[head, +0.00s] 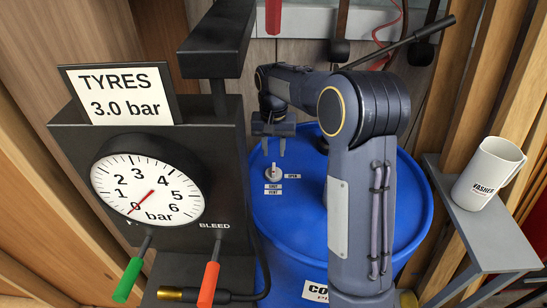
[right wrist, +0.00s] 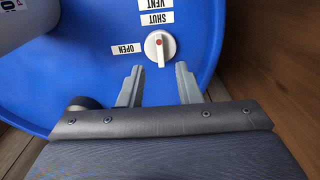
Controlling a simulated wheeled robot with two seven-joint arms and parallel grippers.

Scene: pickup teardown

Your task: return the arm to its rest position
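My right arm rises from the bottom right in the head view and reaches over the blue drum (head: 410,215). My right gripper (head: 273,150) is over the drum lid, its two fingers apart with nothing between them. A pale rotary knob (head: 274,172) is just beyond the fingertips. In the right wrist view the open gripper (right wrist: 158,78) faces the white knob (right wrist: 160,47), which has a red dot. A gap shows between fingertips and knob. The knob's bar lies roughly in line with the SHUT label (right wrist: 155,18); OPEN is beside it. My left gripper is not in view.
A dark gauge stand (head: 220,140) with a "TYRES 3.0 bar" card (head: 120,95) stands left of the arm. Its dial (head: 148,190) has the needle near 0. Green (head: 128,280) and red (head: 208,285) handles project in front. A white mug (head: 488,175) stands on a grey shelf (head: 490,235) at right.

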